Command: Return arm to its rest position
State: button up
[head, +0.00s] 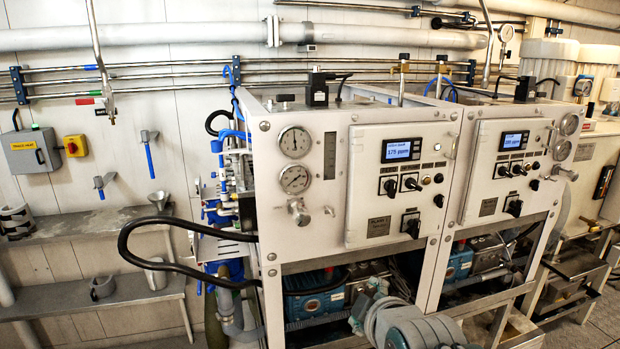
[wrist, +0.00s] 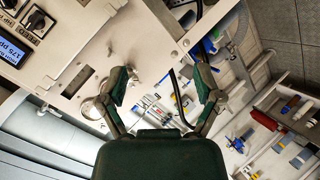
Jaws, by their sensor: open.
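My gripper (wrist: 163,86) shows in the wrist view with its two dark green fingers spread wide apart. Nothing is between the fingertips. Beyond them is the white panel of the watermaker (wrist: 125,50), seen turned in that view. In the head view the watermaker's front panel (head: 318,220) stands upright in the middle. Part of my grey arm (head: 420,330) shows at the bottom of the head view, in front of the lower frame. I cannot make out my gripper's fingers in the head view.
Two control panels with lit displays (head: 401,150) (head: 513,141) and gauges (head: 295,142) face me. A black hose (head: 150,262) loops out at the left. Grey shelves (head: 90,297) with funnels and cups line the left wall. Pipes (head: 150,38) run along the back wall.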

jog(key=s+d+f+m+g+h, duration=0.1)
jog(key=s+d+f+m+g, duration=0.1)
jog(key=s+m, duration=0.4)
jog(key=s+d+f+m+g+h, duration=0.1)
jog(key=s+d+f+m+g, duration=0.2)
jog(key=s+m, duration=0.4)
jog(key=s+d+g, duration=0.1)
jog(key=s, duration=0.1)
jog(key=shift+s+d+f+g, duration=0.15)
jog(key=shift+s+f+g, duration=0.05)
jog(key=shift+s+g, duration=0.1)
dwell(0.6)
